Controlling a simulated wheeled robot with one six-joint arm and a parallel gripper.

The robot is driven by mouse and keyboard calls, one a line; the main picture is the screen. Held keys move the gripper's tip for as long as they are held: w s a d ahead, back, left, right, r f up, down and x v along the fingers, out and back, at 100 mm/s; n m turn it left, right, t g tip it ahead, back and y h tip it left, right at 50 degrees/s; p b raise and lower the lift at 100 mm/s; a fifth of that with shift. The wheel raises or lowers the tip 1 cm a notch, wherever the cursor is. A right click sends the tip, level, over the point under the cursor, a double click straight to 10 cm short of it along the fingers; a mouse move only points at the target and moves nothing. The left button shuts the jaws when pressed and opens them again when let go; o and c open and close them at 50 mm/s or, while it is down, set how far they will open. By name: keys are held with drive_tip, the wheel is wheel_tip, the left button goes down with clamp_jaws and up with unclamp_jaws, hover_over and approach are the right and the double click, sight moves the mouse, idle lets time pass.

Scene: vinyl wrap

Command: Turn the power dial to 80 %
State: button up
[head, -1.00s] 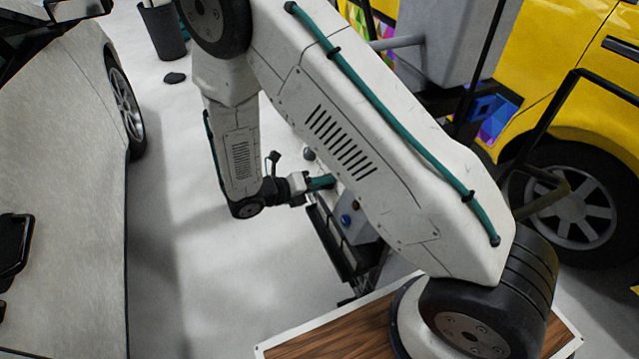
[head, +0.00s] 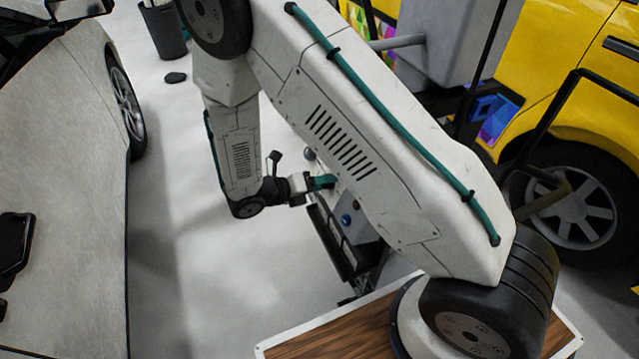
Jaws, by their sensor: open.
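A grey control box (head: 350,232) stands on a dark stand near the middle of the head view, partly behind my arm. Its face carries a blue button (head: 346,219) and a red-brown button (head: 357,205). A small grey round part (head: 309,154) shows at the box's far end; I cannot tell whether it is the power dial. No dial marking or pointer can be read. My gripper (head: 324,182), with teal fingers, is open at the panel's face. Its fingertips are partly hidden by my arm, so I cannot tell whether they touch anything.
A white car (head: 60,190) stands at the left and a yellow car (head: 575,130) at the right. A black bin (head: 163,32) and a small dark object (head: 175,78) are at the back. The pale floor between the white car and the box is clear.

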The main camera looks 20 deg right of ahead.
drive_tip(key=shift+a, duration=0.1)
drive_tip(key=v, duration=0.7)
drive_tip(key=shift+a, duration=0.3)
drive_tip(key=shift+r, duration=0.15)
